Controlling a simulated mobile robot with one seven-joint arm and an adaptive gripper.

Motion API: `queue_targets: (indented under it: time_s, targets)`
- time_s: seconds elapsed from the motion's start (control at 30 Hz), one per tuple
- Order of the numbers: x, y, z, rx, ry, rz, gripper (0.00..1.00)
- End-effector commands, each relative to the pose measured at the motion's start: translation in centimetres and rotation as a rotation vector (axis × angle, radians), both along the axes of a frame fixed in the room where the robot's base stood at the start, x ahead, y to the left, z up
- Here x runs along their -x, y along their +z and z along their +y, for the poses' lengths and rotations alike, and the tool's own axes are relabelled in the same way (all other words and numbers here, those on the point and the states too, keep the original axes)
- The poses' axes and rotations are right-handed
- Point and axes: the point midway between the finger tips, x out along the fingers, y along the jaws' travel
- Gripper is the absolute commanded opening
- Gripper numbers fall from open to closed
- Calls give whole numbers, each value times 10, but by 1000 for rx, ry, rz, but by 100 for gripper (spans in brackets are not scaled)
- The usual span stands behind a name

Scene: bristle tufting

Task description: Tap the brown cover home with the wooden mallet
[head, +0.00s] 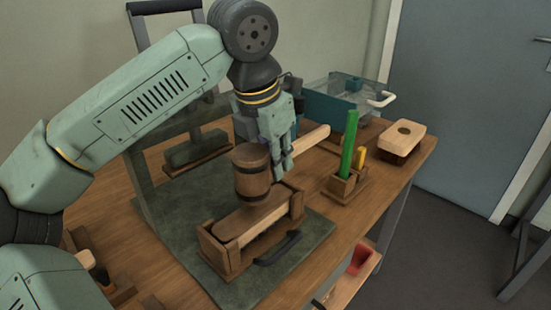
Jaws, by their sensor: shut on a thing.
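The wooden mallet has a barrel-shaped head (251,174) and a pale handle (312,138). My gripper (284,172) is shut on the handle, just right of the head. The mallet head is upright over the brown cover (250,221), which lies in a wooden box-like holder (212,250). I cannot tell whether the head touches the cover or hangs just above it. The head hides part of the cover, and the holder's front wall hides its lower edge, so how deep it sits is unclear.
The holder stands on a dark green board (316,236) with a black handle (278,248). To the right are a small wooden stand (345,186) with green and yellow pieces, a wooden block (403,138) and a teal bin (335,106). The table (400,185) ends at right.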

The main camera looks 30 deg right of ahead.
Motion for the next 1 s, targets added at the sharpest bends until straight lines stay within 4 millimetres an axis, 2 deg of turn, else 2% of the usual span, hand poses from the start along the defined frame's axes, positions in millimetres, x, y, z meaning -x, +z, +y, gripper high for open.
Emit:
queue_targets:
  time_s: [0.3, 0.63, 1.0]
  targets:
    - [0, -39, 0, -1, 1, 0, 0]
    - [0, -28, 0, 0, 0, -1, 0]
    - [0, 12, 0, 0, 0, 0, 0]
